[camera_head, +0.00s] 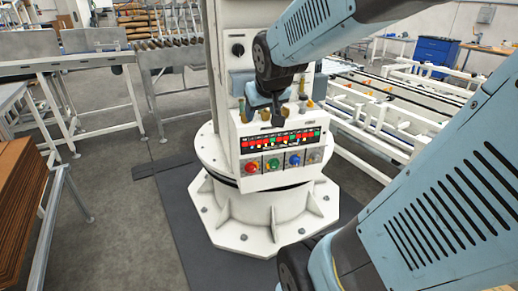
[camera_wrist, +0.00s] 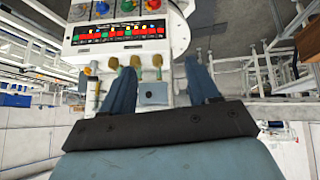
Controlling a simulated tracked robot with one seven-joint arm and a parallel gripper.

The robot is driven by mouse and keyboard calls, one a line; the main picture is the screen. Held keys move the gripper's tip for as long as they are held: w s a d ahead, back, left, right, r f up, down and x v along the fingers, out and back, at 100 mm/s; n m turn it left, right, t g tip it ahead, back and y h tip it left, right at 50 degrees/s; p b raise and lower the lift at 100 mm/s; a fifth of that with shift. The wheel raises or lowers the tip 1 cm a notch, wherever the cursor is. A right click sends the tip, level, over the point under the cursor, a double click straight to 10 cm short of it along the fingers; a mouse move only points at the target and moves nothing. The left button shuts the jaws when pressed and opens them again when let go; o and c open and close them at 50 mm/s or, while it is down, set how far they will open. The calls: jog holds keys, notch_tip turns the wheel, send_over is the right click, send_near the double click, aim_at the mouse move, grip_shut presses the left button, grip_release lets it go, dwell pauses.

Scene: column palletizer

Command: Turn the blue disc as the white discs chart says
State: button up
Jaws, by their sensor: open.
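The blue disc also shows at the top of the wrist view (camera_wrist: 102,8). A chart strip (camera_head: 280,141) with red, green and white marks on black sits above the discs; its marks are too small to read. My gripper (camera_wrist: 161,63) is open and empty, above the box's top and apart from the discs; its fingers point toward the box.
Several brass-coloured fittings (camera_wrist: 135,61) stand out along the box's top edge, near my fingers. The box is fixed to a white column on a round pedestal (camera_head: 265,215). Conveyor frames (camera_head: 90,65) stand at the left and white rails (camera_head: 375,125) at the right. Free floor lies left of the pedestal.

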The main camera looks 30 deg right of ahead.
jog(key=w+d+f+t+h, duration=0.1)
jog(key=w+d+f+t, duration=0.1)
jog(key=w+d+f, duration=0.8)
jog(key=t, duration=0.5)
send_near(298, 163)
jog(key=w+a+r, duration=0.3)
jog(key=w+r, duration=0.1)
jog(key=r, duration=0.4)
jog(key=s+d+f+m+t, duration=0.2)
jog(key=s+f+m+t, duration=0.1)
jog(key=s+f, duration=0.7)
jog(key=w, duration=0.4)
jog(key=w+d, duration=0.1)
jog(key=w, duration=0.4)
jog(key=w+d+f, duration=0.1)
jog(key=w, duration=0.4)
jog(key=shift+w+d, duration=0.15)
jog(key=shift+w, duration=0.05)
jog(key=shift+d+r, duration=0.1)
jog(key=c, duration=1)
